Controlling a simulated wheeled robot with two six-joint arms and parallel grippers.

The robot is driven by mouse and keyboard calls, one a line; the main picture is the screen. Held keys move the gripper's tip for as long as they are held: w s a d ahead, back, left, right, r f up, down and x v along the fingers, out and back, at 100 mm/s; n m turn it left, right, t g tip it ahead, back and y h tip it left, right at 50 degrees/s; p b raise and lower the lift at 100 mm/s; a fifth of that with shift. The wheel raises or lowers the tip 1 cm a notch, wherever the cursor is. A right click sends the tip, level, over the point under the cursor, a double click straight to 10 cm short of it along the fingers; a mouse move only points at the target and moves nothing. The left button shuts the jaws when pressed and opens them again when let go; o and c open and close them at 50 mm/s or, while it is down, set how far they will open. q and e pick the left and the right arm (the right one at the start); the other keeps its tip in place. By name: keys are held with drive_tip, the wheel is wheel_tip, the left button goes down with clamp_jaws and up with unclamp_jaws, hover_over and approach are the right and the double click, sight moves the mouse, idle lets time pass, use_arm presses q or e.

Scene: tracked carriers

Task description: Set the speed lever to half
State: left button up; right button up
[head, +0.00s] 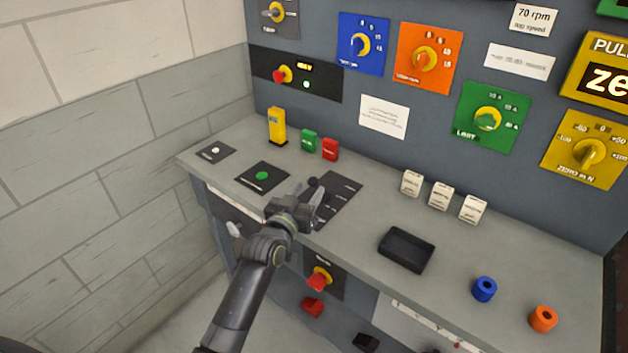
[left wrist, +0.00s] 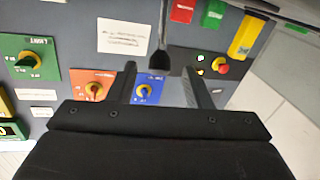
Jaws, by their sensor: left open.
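The speed lever appears to be the black-knobbed lever (head: 313,183) at the dark marked plate (head: 342,190) on the grey desk, partly hidden by my gripper. My left gripper (head: 307,197) is at this lever, over the left part of the plate. In the left wrist view, a dark lever end (left wrist: 162,62) shows between the spread fingers of my left gripper (left wrist: 160,78), with gaps on both sides. The fingers are open and not closed on it. The plate's markings are too small to read. My right gripper is not in view.
A green-button plate (head: 262,176) lies left of the lever plate. Green (head: 309,141) and red (head: 330,149) blocks and a yellow block (head: 277,126) stand behind. White blocks (head: 440,196) and a black tray (head: 406,250) are to the right. A "70 rpm top speed" sign (head: 533,18) hangs above.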

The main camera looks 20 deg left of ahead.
sight(314, 183)
use_arm(q)
drive_tip(key=shift+w+d, duration=0.15)
drive_tip(key=shift+w, duration=1)
drive_tip(key=shift+w+d, duration=0.1)
drive_tip(key=shift+w, duration=1.05)
clamp_jaws()
